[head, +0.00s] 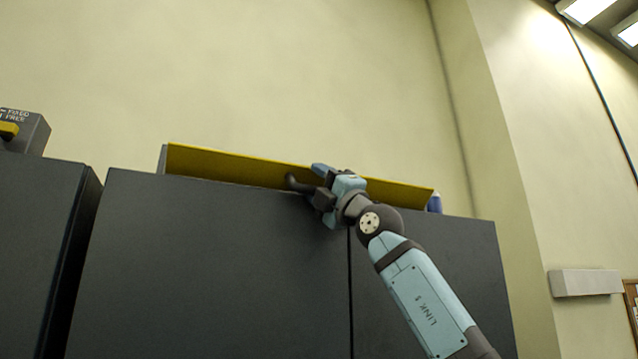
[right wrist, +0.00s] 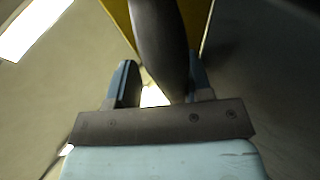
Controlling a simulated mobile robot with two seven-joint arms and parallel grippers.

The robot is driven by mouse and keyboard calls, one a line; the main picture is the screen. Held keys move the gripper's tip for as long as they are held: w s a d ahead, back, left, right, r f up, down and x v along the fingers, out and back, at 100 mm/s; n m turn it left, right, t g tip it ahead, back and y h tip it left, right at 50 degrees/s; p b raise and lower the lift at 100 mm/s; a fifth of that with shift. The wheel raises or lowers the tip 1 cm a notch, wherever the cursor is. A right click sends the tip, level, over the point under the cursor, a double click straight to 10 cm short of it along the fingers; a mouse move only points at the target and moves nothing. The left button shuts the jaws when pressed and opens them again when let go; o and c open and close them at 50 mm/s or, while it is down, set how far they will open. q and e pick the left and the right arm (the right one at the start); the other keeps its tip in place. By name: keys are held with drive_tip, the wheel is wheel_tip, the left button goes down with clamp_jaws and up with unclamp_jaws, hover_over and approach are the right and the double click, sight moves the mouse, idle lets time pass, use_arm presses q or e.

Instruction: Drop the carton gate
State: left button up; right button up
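The long yellow gate panel (head: 235,166) stands along the top front edge of the dark cabinet (head: 220,265). My right gripper (head: 318,182) is at the panel's front face, near its middle. A dark curved handle (head: 299,185) sticks out at the gripper's left. In the right wrist view, the handle (right wrist: 163,40) runs between the two fingers of my right gripper (right wrist: 163,80), with the yellow panel (right wrist: 118,18) behind it. A bright gap shows beside the left finger's lower part, so firm contact on both sides is unclear. My left gripper is not in view.
A second dark cabinet (head: 35,240) stands at the left with a grey box (head: 28,132) with a yellow part on it. A blue item (head: 434,203) shows at the panel's right end. A white wall unit (head: 585,283) is at the right.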

drive_tip(key=shift+s+d+f, duration=0.1)
drive_tip(key=shift+s+f, duration=0.05)
drive_tip(key=shift+f, duration=0.3)
use_arm(q)
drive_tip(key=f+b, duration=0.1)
drive_tip(key=b, duration=0.2)
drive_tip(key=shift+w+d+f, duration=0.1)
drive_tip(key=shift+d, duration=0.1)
use_arm(e)
drive_tip(key=v, duration=1.3)
drive_tip(key=shift+d+r, duration=0.2)
drive_tip(key=shift+r, duration=0.05)
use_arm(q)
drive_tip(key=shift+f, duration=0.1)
use_arm(e)
drive_tip(key=shift+s, duration=0.1)
